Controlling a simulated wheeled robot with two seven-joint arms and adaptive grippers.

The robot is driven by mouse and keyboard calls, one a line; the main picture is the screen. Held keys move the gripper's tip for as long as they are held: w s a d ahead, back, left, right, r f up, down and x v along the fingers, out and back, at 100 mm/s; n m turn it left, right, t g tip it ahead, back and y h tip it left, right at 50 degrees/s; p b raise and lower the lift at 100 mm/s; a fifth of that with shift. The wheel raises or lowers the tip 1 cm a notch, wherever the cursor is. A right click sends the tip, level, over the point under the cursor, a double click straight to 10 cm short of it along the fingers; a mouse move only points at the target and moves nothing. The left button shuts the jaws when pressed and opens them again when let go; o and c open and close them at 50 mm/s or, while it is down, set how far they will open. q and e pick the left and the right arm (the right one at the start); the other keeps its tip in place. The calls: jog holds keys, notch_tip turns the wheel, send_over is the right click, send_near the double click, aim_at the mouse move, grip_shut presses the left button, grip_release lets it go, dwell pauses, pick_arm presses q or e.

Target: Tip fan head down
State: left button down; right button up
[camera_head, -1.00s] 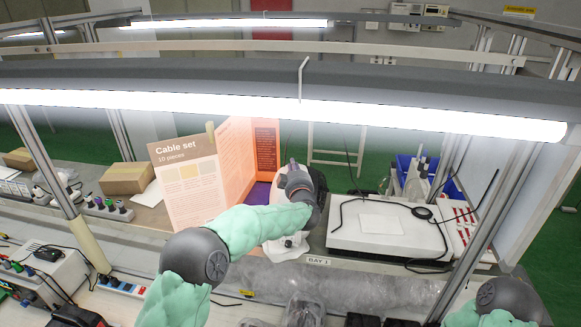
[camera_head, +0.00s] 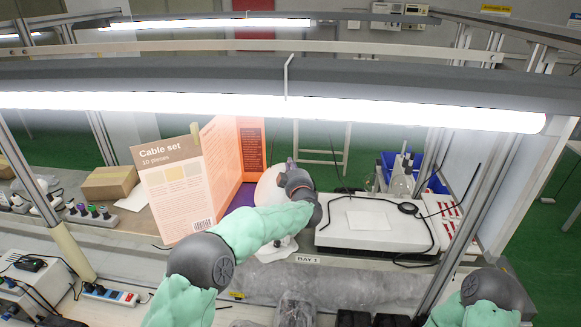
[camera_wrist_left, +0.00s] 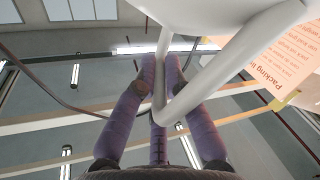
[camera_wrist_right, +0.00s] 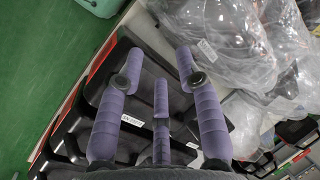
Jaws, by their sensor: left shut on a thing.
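The white fan stands on the far bench in front of the open cardboard display. Its round head (camera_head: 269,187) shows to the left of my left wrist, and its base (camera_head: 276,248) shows below my forearm. In the left wrist view, a white tubular part of the fan (camera_wrist_left: 212,75) passes between the fingers of my left gripper (camera_wrist_left: 160,65), which is shut on it. My left wrist hides much of the fan in the head view. My right gripper (camera_wrist_right: 157,65) is open and empty above black trays (camera_wrist_right: 125,100); the head view hides its fingers.
The "Cable set" display (camera_head: 180,185) stands left of the fan. A white flat box (camera_head: 375,225) with a black cable lies to its right. A lamp bar (camera_head: 250,104) crosses above. Plastic-wrapped items (camera_wrist_right: 215,35) lie near my right gripper.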

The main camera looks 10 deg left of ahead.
pick_arm(q)
jog(key=c, duration=1.3)
grip_release()
jog(key=shift+d, duration=0.1)
jog(key=shift+w, duration=0.1)
jog(key=shift+s, duration=0.3)
jog(key=v, duration=1.1)
jog(key=shift+s+d, duration=0.25)
jog(key=shift+w, duration=0.1)
